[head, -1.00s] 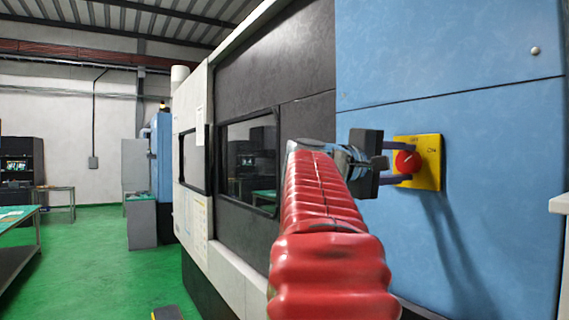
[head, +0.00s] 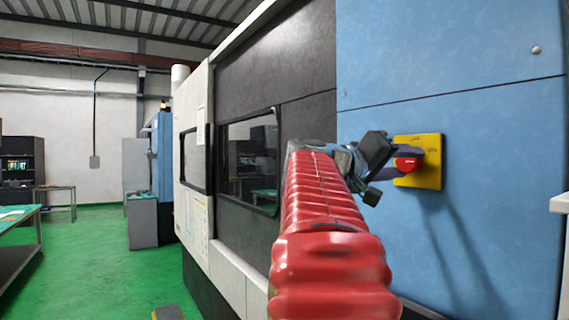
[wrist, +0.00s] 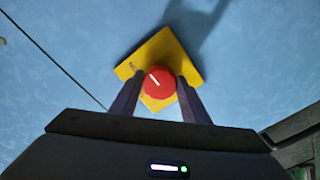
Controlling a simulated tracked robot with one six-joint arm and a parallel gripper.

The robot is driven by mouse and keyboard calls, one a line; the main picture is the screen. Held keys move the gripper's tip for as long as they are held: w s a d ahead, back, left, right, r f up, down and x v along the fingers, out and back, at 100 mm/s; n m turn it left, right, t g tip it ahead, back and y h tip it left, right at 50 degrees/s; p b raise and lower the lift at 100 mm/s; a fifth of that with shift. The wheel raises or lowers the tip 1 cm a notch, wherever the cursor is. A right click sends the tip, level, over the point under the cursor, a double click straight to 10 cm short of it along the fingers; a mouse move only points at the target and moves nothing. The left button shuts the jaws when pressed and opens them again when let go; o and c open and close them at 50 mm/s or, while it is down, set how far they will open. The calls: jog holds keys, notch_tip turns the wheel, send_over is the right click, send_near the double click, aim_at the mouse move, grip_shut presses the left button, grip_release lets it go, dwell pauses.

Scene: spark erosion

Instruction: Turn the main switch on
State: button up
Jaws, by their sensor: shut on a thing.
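The main switch is a red round knob (head: 405,164) on a square yellow plate (head: 431,174), fixed to the blue panel at the right of the head view. In the wrist view the red knob (wrist: 159,83) shows a white line mark, and the yellow plate (wrist: 168,50) looks tilted. My gripper (head: 402,163) is at the knob, with one finger on each side; it also shows in the wrist view (wrist: 157,88). The jaws are shut on the knob. In the head view a finger hides part of the knob.
The blue panel (head: 460,60) is flat around the switch, with a small bolt (head: 535,50) at upper right. A pale ledge (head: 560,203) juts in at the right edge. A dark machine door with a window (head: 250,160) stands left of my arm.

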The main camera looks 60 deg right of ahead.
jog(key=shift+f, duration=0.1)
jog(key=o, duration=1.1)
jog(key=shift+c, duration=0.2)
jog(key=shift+w+a, duration=0.1)
jog(key=v, duration=1.3)
jog(key=shift+a, duration=0.3)
